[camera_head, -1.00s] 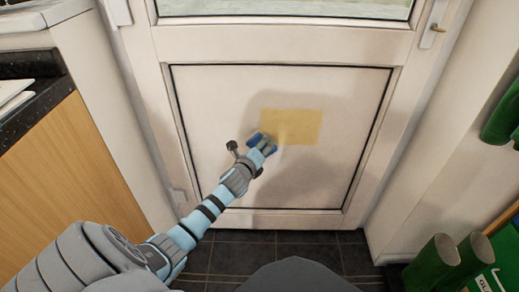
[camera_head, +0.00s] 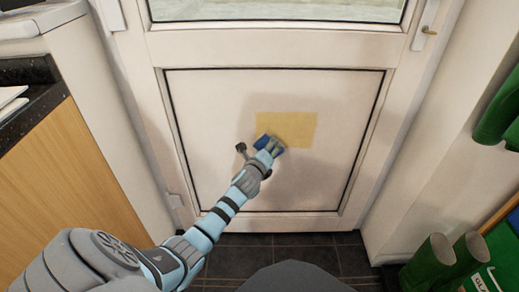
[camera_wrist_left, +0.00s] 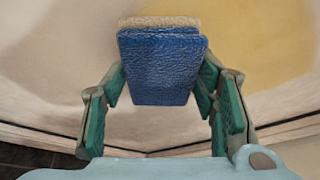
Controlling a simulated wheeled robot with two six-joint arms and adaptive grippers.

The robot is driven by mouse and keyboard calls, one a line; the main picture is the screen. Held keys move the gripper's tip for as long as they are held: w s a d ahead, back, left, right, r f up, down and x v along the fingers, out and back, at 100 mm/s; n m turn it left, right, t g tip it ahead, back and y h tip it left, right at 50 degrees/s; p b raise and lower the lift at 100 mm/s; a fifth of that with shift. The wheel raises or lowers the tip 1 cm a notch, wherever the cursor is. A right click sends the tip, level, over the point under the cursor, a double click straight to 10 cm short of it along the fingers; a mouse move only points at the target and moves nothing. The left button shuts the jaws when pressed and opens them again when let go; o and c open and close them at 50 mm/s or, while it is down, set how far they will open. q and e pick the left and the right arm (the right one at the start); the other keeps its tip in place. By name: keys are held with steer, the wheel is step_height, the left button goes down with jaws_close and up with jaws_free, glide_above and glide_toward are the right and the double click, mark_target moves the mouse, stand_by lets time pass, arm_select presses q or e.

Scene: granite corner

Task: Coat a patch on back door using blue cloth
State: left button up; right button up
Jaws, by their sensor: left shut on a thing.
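The back door (camera_head: 215,100) is white, with a dark-edged lower panel. A yellowish rectangular patch (camera_head: 295,125) shows on that panel, and part of it fills the upper right of the left wrist view (camera_wrist_left: 262,40). The blue cloth (camera_wrist_left: 160,65) is a folded pad with a beige layer at its far edge. It also shows in the head view (camera_head: 264,141), at the patch's lower left corner. My left gripper (camera_head: 270,149) is shut on the blue cloth, its green-lined fingers on either side. Whether the cloth touches the door is unclear. My right gripper is not in view.
A wooden cabinet with a dark speckled worktop (camera_head: 28,85) stands at the left. Green boots (camera_head: 440,262) stand at the lower right, and green items hang on the right wall. The dark tiled floor (camera_head: 300,250) before the door is clear.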

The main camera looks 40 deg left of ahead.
mark_target(255, 148)
arm_select(q)
steer(key=shift+s+a+p, duration=0.55)
steer(key=shift+a+p, duration=0.1)
steer(key=shift+a, duration=0.15)
steer(key=shift+s+a+p, duration=0.55)
steer(key=shift+a+p, duration=0.1)
steer(key=shift+a, duration=0.15)
steer(key=s+d+p, duration=0.1)
steer(key=s, duration=0.1)
steer(key=s+d+p, duration=0.1)
steer(key=s+d, duration=0.1)
steer(key=shift+s+d, duration=0.3)
steer(key=shift+s, duration=0.1)
steer(key=shift+s+d+p, duration=0.4)
steer(key=shift+s+d, duration=0.5)
steer(key=shift+s, duration=0.3)
